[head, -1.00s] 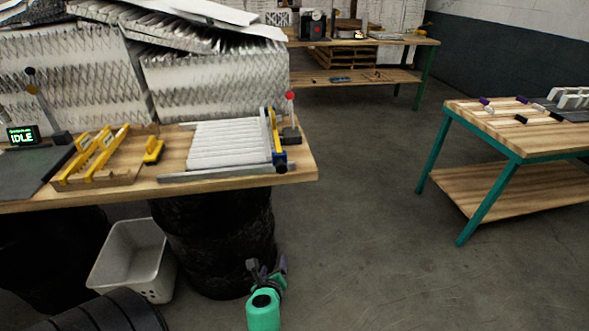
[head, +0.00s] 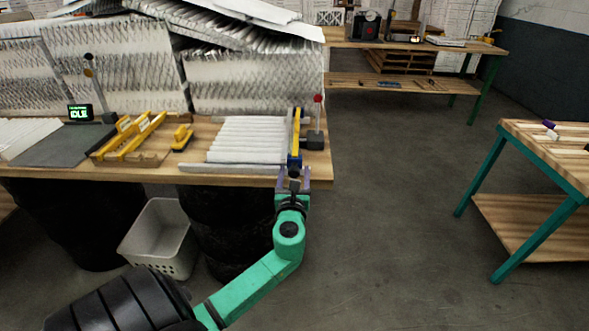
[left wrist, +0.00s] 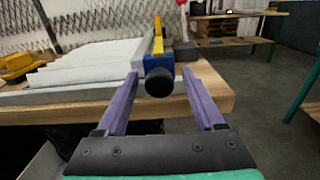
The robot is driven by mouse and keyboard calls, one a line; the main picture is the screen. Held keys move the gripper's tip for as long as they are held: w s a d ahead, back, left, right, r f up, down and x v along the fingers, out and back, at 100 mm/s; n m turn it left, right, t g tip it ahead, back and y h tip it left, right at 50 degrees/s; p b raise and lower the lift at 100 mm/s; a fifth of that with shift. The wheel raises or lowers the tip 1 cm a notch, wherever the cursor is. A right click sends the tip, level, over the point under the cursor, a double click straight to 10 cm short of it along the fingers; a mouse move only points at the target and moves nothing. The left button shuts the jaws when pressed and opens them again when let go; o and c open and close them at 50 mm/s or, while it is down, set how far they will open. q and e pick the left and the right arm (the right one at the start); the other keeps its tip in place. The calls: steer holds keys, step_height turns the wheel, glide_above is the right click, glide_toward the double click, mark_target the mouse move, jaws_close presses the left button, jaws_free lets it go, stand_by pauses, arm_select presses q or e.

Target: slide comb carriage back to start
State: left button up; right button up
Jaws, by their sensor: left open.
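The comb carriage is a yellow bar with a blue end block (head: 295,150), at the right end of a white pleated filter (head: 250,139) on the workbench. In the left wrist view the blue block (left wrist: 154,72) carries a round black knob (left wrist: 159,82) facing me. My left gripper (head: 294,176) is open at the bench's front edge. In the left wrist view its purple fingers (left wrist: 160,76) stand on either side of the knob, with gaps showing on both sides. My right gripper is not in view.
A red-topped post on a dark base (head: 315,141) stands just right of the carriage. A yellow rack (head: 128,137) and small yellow tool (head: 182,138) lie left. A grey rail (head: 230,168) runs along the filter's front. Stacked filters fill the back.

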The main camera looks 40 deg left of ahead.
arm_select(q)
steer(key=shift+w+a, duration=0.3)
steer(key=shift+a, duration=0.1)
jaws_close()
stand_by(1.2)
